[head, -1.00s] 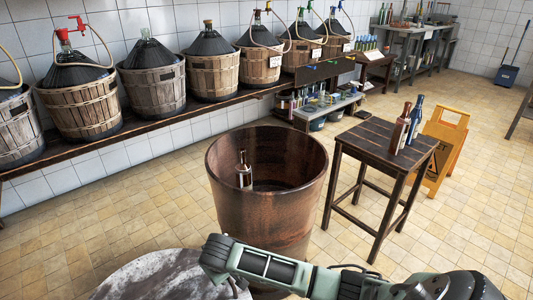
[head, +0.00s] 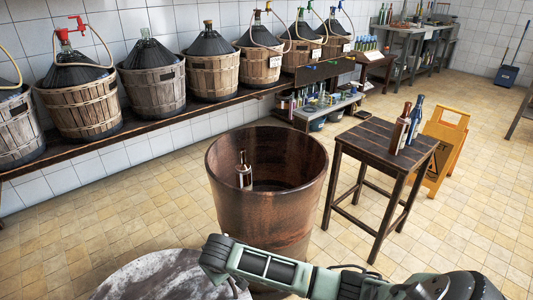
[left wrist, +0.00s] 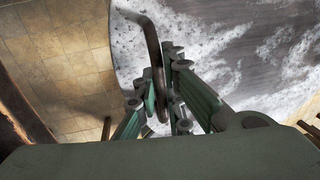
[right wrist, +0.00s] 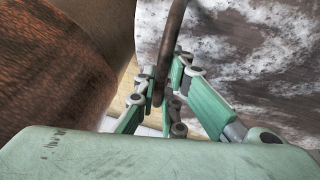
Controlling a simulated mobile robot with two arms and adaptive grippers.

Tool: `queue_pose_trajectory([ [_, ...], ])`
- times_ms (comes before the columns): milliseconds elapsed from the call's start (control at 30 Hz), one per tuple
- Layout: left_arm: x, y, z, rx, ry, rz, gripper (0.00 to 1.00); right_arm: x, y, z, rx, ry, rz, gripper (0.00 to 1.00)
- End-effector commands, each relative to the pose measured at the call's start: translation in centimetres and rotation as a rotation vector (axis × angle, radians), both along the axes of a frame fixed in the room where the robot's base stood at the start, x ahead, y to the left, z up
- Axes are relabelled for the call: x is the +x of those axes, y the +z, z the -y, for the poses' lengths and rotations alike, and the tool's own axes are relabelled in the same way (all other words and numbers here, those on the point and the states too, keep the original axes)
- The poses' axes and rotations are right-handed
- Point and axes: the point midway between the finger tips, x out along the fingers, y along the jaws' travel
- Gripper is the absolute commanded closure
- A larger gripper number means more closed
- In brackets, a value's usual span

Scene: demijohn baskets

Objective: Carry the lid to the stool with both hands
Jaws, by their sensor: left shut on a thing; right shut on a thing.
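The lid (head: 150,278) is a round disc with mottled grey and white patches, at the bottom of the head view, partly cut off. In the left wrist view my left gripper (left wrist: 160,88) is shut on a dark curved handle of the lid (left wrist: 205,50). In the right wrist view my right gripper (right wrist: 160,88) is shut on another dark curved handle of the lid (right wrist: 245,45). The stool (head: 378,140) is dark slatted wood, right of the tub, with two bottles (head: 407,126) near its right corner. The head view shows my right arm but not my left gripper.
An open wooden tub (head: 222,205) stands just beyond the lid, with a bottle (head: 244,172) inside. A yellow floor sign (head: 444,142) is behind the stool. Demijohns in baskets (head: 82,108) line a low shelf by the wall. Tiled floor is clear left of the tub.

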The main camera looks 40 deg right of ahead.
Motion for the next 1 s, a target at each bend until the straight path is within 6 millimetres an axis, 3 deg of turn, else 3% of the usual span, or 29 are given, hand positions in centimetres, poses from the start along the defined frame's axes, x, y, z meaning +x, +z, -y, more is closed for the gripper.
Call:
queue_pose_trajectory([
  [33, 0.04, 0.1, -0.48, 0.008, 0.006, -0.002, 1.0, 0.44, 0.52, 0.72, -0.008, -0.017, 0.013, 1.0],
  [433, 0.04, 0.04, -0.48, 0.008, 0.006, -0.002, 1.0, 0.43, 0.45, 0.72, -0.008, -0.017, 0.013, 1.0],
  [467, 0.04, 0.04, -0.48, 0.008, 0.006, -0.002, 0.9, 0.43, 0.45, 0.72, -0.008, -0.017, 0.013, 1.0],
  [700, 0.01, 0.0, -0.33, 0.005, 0.004, -0.002, 0.69, 0.49, 0.49, 0.53, -0.005, -0.013, 0.015, 1.0],
  [900, 0.0, -0.03, -0.15, 0.003, 0.002, -0.001, 0.69, 0.52, 0.5, 0.31, -0.001, -0.008, 0.017, 1.0],
  [933, -0.24, -0.37, -0.26, 0.006, 0.001, -0.006, 0.69, 0.26, 0.11, 0.28, -0.002, -0.008, 0.009, 0.9],
  [1000, -0.23, -0.36, -0.22, 0.005, 0.001, -0.006, 0.69, 0.25, 0.1, 0.22, -0.002, -0.007, 0.009, 0.84],
])
